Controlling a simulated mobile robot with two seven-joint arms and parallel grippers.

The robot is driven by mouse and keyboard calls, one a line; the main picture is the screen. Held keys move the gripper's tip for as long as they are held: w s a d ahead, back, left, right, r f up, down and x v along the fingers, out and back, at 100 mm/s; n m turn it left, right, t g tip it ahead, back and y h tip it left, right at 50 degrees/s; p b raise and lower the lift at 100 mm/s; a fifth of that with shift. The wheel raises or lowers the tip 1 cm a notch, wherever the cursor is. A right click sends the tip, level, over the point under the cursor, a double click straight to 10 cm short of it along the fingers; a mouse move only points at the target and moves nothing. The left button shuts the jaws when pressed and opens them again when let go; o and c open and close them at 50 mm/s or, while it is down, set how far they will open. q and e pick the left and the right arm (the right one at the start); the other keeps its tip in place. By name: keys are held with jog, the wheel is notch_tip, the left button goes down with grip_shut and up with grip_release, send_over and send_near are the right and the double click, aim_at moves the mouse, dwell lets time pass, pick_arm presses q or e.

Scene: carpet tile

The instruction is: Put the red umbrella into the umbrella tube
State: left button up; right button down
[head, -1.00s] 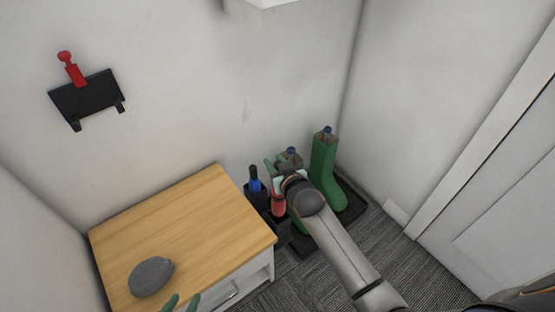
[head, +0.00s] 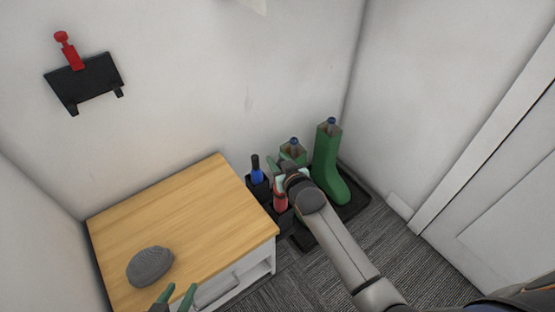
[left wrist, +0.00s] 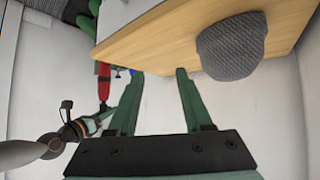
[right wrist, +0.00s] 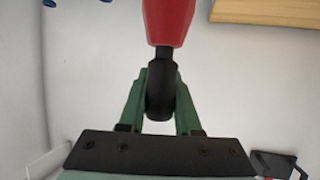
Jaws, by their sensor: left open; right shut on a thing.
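The red umbrella (head: 280,202) hangs beside the cabinet in the head view. My right gripper (head: 284,172) is shut on its black handle (right wrist: 160,85), with the red part beyond the fingers. The umbrella's lower end is at a black tube (head: 284,222); I cannot tell whether it is inside or in front. A blue umbrella (head: 257,175) stands in a black holder behind it. The red umbrella also shows in the left wrist view (left wrist: 103,86). My left gripper (head: 178,294) is open and empty near the cabinet's front edge.
A wooden-topped cabinet (head: 190,205) stands left, bearing a grey knitted item (head: 150,266). Green boots (head: 328,165) with bottle-like things in their tops stand on a black tray (head: 352,207). A black wall rack (head: 86,82) holds a red-handled thing. Carpet is clear at front right.

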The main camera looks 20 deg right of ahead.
pick_arm(q)
jog(key=shift+w+r+m+t+h+b, duration=0.75)
jog(key=shift+w+r+t, duration=1.2)
jog(key=shift+r, duration=2.3)
jog(key=shift+w+r+m+t+h+b, duration=0.35)
jog(key=shift+w+r+t+b, duration=1.1)
jog(key=shift+r, duration=2.75)
jog(key=s+d+r+m+t+h+b, duration=0.1)
jog(key=s+r+m+t+h, duration=0.1)
jog(key=r, duration=0.6)
jog(key=s+d+r+m+t+h+b, duration=0.1)
jog(key=s+r+m+t+h+b, duration=0.1)
jog(key=r+m+h, duration=0.4)
jog(key=shift+s+r+t+h, duration=0.8)
jog(key=shift+s+r+h, duration=0.2)
jog(key=shift+s+r, duration=0.5)
pick_arm(e)
notch_tip(320, 180, down, 10)
pick_arm(q)
jog(key=shift+r, duration=0.1)
